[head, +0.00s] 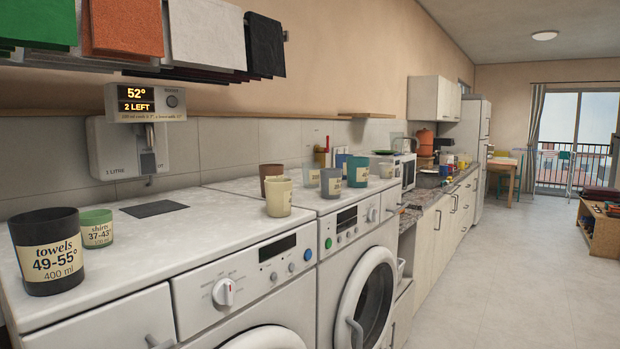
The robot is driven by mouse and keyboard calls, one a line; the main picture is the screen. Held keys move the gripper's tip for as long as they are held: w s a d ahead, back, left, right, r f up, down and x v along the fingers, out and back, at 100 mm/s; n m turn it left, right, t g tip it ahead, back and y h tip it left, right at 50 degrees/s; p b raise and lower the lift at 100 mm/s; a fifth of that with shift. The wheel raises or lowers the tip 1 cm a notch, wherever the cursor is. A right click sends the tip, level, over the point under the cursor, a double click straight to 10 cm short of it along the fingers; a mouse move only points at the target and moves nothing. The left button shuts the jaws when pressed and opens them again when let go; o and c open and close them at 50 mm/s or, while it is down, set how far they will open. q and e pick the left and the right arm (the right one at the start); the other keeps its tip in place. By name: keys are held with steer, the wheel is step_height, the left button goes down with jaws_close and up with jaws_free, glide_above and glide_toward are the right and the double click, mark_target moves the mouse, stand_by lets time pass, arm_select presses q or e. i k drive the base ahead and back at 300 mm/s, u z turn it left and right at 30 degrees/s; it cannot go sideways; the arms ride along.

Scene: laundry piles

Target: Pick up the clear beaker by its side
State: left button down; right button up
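No beaker in the head view is plainly clear. The nearest match is a pale, glassy-looking cup (311,174) at the back of the second washing machine's top, partly hidden by a grey labelled cup (331,183); I cannot tell if it is the clear beaker. Both stand upright. A teal labelled cup (357,173) stands to their right. A cream cup (279,198) and a brown cup (270,174) stand to their left. Neither of my grippers is in view.
A black "towels" cup (46,260) and green "shirts" cup (97,229) stand at the near left. A dispenser (127,150) reading 52° and 2 LEFT hangs on the wall. Cloths hang above. The near washer top (190,235) is mostly clear; open floor (500,280) lies right.

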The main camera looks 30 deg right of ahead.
mark_target(311, 169)
steer(key=u, duration=3.1)
steer(key=k, duration=1.7)
steer(key=z, duration=1.65)
